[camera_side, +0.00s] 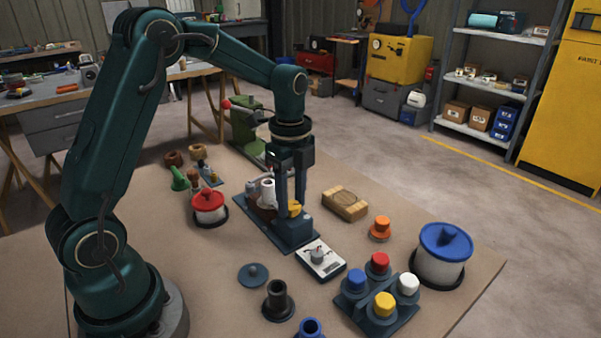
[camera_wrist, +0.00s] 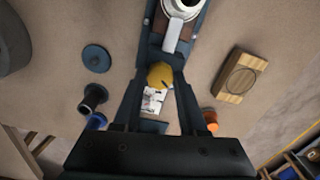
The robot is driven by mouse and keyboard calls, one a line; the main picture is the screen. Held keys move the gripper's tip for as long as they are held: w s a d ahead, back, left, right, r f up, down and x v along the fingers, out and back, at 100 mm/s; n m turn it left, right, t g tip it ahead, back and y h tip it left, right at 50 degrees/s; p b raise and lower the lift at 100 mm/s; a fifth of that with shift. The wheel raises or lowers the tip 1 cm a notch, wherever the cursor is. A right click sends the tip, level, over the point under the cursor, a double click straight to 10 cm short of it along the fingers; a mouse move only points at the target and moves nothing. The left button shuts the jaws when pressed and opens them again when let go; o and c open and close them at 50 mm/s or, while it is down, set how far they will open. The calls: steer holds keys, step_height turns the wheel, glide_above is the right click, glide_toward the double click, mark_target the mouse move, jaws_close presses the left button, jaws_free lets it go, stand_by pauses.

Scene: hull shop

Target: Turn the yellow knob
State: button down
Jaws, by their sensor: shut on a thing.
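The yellow knob (camera_side: 295,210) is on the dark base plate (camera_side: 271,226) of a small fixture on the table. In the side view a finger partly hides it. In the wrist view the yellow knob (camera_wrist: 160,75) shows as a round cap between the two fingers. My gripper (camera_side: 290,206) points straight down and is shut on the knob. In the wrist view my gripper (camera_wrist: 161,78) has one finger on each side of it. A white cylinder (camera_side: 267,190) with a lever stands on the same plate, left of the fingers.
A wooden block (camera_side: 345,204) and an orange knob (camera_side: 381,227) stand to the right. A switch box (camera_side: 320,259) lies in front of the plate. A button block (camera_side: 378,322) with several coloured caps and a blue-lidded pot (camera_side: 441,257) are nearer. A red-lidded pot (camera_side: 209,208) is left.

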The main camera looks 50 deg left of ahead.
steer(key=n, duration=1.2)
steer(key=shift+n, duration=0.4)
steer(key=n, duration=1.2)
steer(key=shift+c, duration=2.2)
jaws_free()
steer(key=shift+r, duration=0.1)
